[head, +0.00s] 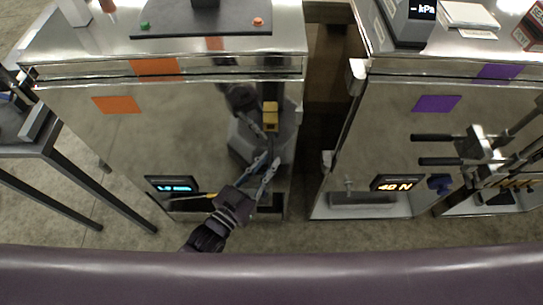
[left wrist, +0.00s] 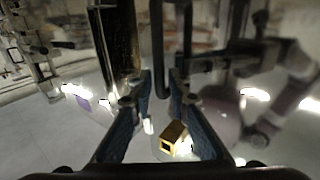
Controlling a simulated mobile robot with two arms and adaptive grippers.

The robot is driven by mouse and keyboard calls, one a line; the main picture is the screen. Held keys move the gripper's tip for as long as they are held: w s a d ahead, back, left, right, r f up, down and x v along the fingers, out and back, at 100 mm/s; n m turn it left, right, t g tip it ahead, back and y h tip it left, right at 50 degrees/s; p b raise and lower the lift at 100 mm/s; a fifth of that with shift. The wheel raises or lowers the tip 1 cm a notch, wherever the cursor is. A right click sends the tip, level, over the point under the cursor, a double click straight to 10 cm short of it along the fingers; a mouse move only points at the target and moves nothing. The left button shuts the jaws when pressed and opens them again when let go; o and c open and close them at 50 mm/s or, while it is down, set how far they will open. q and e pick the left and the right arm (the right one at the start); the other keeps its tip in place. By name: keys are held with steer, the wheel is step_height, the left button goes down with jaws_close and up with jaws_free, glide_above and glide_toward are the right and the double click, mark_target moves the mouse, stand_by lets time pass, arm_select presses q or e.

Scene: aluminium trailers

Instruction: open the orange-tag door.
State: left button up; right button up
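The orange-tag door (head: 150,135) is a mirror-like metal panel on the left trailer, with an orange tag (head: 117,104) near its upper left. It appears shut. A small yellow block (head: 270,115) shows near its right edge; a yellow block (left wrist: 173,137) also shows between my fingers in the left wrist view. My left gripper (head: 266,172) is in front of the door's lower right, below the yellow block. Its two blue-grey fingers (left wrist: 164,110) are apart, with nothing clearly held. Reflections make the contact with the door hard to judge. My right gripper is not in view.
A lit display (head: 172,185) sits low on the orange-tag door. The right trailer's door has a purple tag (head: 436,104) and a display (head: 396,183). A dark gap (head: 325,120) separates the trailers. A dark-legged table (head: 40,145) stands at left.

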arm_select(q)
steer(key=shift+x, duration=0.85)
jaws_close()
